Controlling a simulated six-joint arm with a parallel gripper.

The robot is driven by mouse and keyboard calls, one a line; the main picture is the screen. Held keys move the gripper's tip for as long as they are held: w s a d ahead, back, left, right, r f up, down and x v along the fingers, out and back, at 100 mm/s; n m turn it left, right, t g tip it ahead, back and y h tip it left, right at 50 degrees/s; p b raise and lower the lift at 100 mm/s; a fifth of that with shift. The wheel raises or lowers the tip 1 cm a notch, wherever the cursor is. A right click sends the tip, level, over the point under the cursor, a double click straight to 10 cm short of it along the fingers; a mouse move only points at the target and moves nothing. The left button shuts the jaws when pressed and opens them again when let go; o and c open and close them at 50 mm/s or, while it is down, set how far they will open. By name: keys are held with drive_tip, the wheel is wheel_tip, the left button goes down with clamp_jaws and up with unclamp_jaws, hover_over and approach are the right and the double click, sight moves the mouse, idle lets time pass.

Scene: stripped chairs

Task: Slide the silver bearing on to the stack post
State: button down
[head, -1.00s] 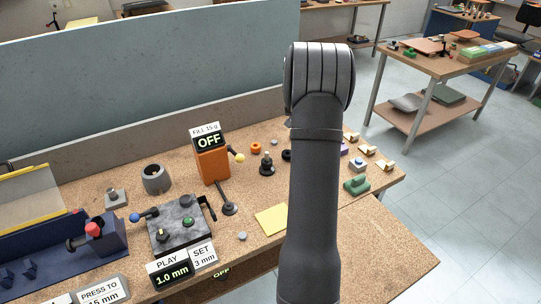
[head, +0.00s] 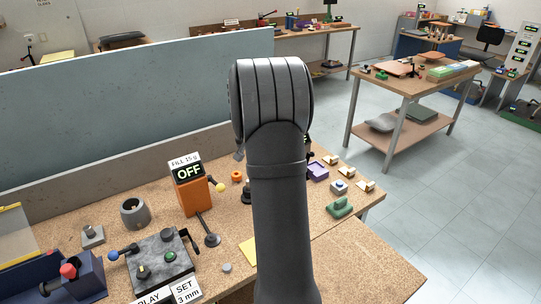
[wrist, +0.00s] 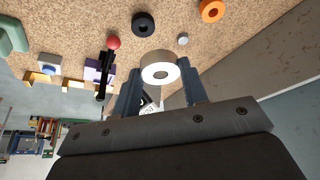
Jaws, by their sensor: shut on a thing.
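In the wrist view my gripper (wrist: 160,77) is shut on the silver bearing (wrist: 158,57), a pale ring with a dark hole. The bearing is held above the speckled bench, between the two blue-grey fingers. In the head view my arm hides both the gripper and the bearing. A dark upright piece (head: 246,191) on the bench, partly covered by my arm, may be the stack post; I cannot tell for sure. In the wrist view the bearing covers part of the bench, and no post shows clearly under it.
A black ring (wrist: 143,24), an orange ring (wrist: 211,10) and a small silver disc (wrist: 183,39) lie beyond the bearing. A black lever with a red ball (wrist: 113,43) stands close on the left. An orange box (head: 190,192) is left of my arm.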

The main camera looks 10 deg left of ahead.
drive_tip(key=s+a, duration=0.2)
drive_tip(key=s, duration=0.1)
drive_tip(key=s+r, duration=0.1)
drive_tip(key=s, duration=0.1)
drive_tip(key=shift+a, duration=0.4)
drive_tip(key=shift+f, duration=2.85)
drive_tip(key=shift+f, duration=0.1)
drive_tip(key=shift+f, duration=2.35)
drive_tip(key=c, duration=0.8)
unclamp_jaws()
drive_tip(key=shift+o, duration=0.2)
drive_tip(key=v, duration=1.7)
drive_tip(key=shift+s, duration=0.2)
